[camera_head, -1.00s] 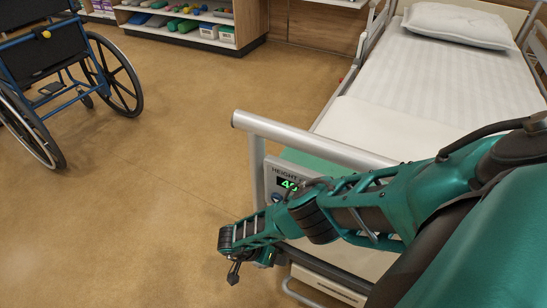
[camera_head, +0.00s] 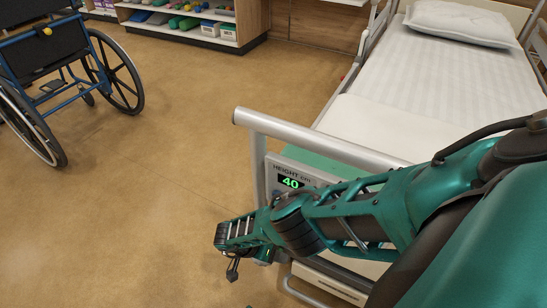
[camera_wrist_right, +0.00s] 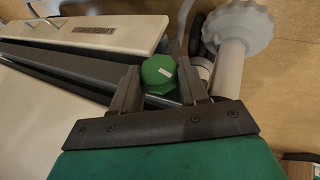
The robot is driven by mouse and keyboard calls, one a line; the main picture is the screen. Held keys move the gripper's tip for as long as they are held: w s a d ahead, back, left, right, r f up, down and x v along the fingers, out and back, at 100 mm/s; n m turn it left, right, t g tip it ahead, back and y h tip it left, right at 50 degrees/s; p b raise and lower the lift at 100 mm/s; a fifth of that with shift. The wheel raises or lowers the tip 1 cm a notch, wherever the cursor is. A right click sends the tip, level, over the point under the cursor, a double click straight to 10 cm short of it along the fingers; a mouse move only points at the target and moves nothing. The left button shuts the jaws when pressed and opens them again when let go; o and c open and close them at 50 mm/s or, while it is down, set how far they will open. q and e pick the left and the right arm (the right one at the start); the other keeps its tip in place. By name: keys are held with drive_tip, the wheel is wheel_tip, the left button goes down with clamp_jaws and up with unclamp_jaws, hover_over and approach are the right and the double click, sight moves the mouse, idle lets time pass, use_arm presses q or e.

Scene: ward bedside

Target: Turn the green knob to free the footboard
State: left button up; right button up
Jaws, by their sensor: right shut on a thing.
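The green knob (camera_wrist_right: 158,74) is in the right wrist view, a faceted green cap with a small pale mark on top. My right gripper (camera_wrist_right: 159,66) has one finger on each side of it and is shut on it. In the head view my right arm reaches down past the footboard's corner, and the knob is hidden there. The footboard (camera_head: 318,148) has a grey tubular top rail and a panel whose green display (camera_head: 290,183) reads 40 under "HEIGHT cm". My left gripper is not in view.
The bed's white mattress (camera_head: 440,80) and pillow (camera_head: 458,24) lie beyond the footboard. A pale ribbed wheel (camera_wrist_right: 238,28) is close beside the right finger in the wrist view. A wheelchair (camera_head: 70,75) stands at the left. The floor between is clear.

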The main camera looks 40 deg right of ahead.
drive_tip(key=o, duration=1.1)
drive_tip(key=shift+c, duration=0.2)
use_arm(q)
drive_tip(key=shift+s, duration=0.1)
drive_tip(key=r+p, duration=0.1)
drive_tip(key=p, duration=0.1)
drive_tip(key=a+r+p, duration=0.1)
drive_tip(key=p, duration=0.2)
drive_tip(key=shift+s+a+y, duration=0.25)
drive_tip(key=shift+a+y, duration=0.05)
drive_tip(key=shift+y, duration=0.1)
use_arm(e)
drive_tip(key=v, duration=1.2)
drive_tip(key=shift+r, duration=0.4)
drive_tip(key=shift+w+a, duration=0.1)
drive_tip(key=shift+a, duration=0.05)
